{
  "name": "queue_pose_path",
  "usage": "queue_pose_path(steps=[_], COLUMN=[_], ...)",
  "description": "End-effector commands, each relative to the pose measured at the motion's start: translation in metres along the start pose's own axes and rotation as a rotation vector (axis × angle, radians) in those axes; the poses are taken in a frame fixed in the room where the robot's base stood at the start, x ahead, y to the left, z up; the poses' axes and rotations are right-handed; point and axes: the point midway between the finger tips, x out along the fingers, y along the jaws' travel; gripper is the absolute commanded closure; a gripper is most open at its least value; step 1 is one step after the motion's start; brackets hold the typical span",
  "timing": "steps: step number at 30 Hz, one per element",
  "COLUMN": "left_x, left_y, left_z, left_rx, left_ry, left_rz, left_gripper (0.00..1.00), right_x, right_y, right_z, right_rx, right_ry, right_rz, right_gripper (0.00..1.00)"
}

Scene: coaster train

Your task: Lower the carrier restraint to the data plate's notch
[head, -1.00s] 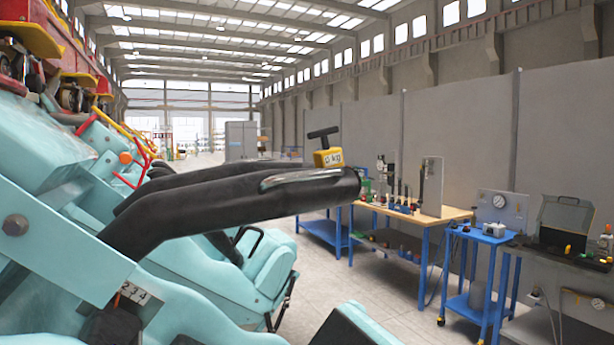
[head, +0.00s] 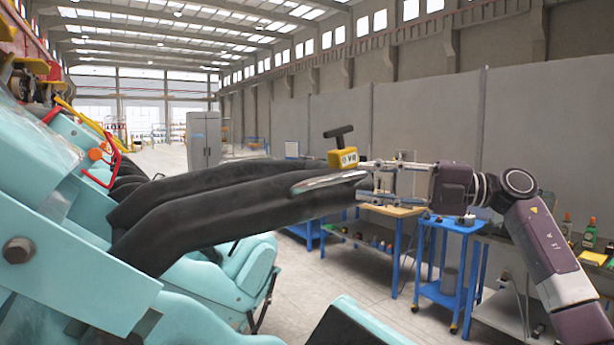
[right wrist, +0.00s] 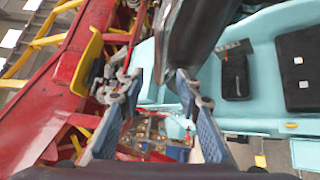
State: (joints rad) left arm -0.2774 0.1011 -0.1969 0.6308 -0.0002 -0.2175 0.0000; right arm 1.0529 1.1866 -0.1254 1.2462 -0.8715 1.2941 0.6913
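The carrier restraint (head: 215,210) is a pair of thick black padded bars that rise from the turquoise seat and reach to the right. A shiny metal grip (head: 325,182) lies along its end. A yellow kg weight (head: 343,158) with a black T-handle sits on top near that end. My right gripper (head: 364,182) is at the bar's end, fingers pointing left; contact is unclear. In the right wrist view its fingers (right wrist: 160,80) are apart, with the black bar (right wrist: 198,35) ahead of them. The data plate and its notch are not clearly seen. My left gripper is out of view.
More turquoise seats (head: 240,275) stand below and behind the bars. A blue cart (head: 447,225) and a workbench (head: 395,211) stand at the right, behind my right arm. A red frame (right wrist: 60,80) fills the left of the right wrist view. Grey floor is open in the middle.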

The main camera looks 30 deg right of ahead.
Motion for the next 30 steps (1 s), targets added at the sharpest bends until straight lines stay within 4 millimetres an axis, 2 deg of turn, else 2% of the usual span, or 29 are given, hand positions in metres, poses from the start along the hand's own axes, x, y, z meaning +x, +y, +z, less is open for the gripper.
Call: queue_pose_path(steps=[4, 9, 15, 26, 30], left_x=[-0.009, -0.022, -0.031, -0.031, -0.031], left_y=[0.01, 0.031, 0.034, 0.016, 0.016], left_z=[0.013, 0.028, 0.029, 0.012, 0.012], left_rx=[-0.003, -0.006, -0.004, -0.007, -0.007], left_ry=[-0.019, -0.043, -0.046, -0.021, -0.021], left_rz=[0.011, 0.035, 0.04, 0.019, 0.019], left_gripper=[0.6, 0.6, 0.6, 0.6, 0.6], right_x=[0.014, 0.043, 0.068, 0.075, 0.075], right_y=[0.004, 0.005, 0.003, 0.001, 0.001], right_z=[-0.002, -0.002, -0.002, -0.002, -0.002], right_rx=[-0.005, -0.005, -0.005, -0.005, -0.005], right_ry=[0.004, 0.005, 0.003, 0.001, 0.001], right_rz=[-0.008, -0.006, -0.005, -0.004, -0.004], right_gripper=[0.68, 0.68, 0.68, 0.68, 0.82])
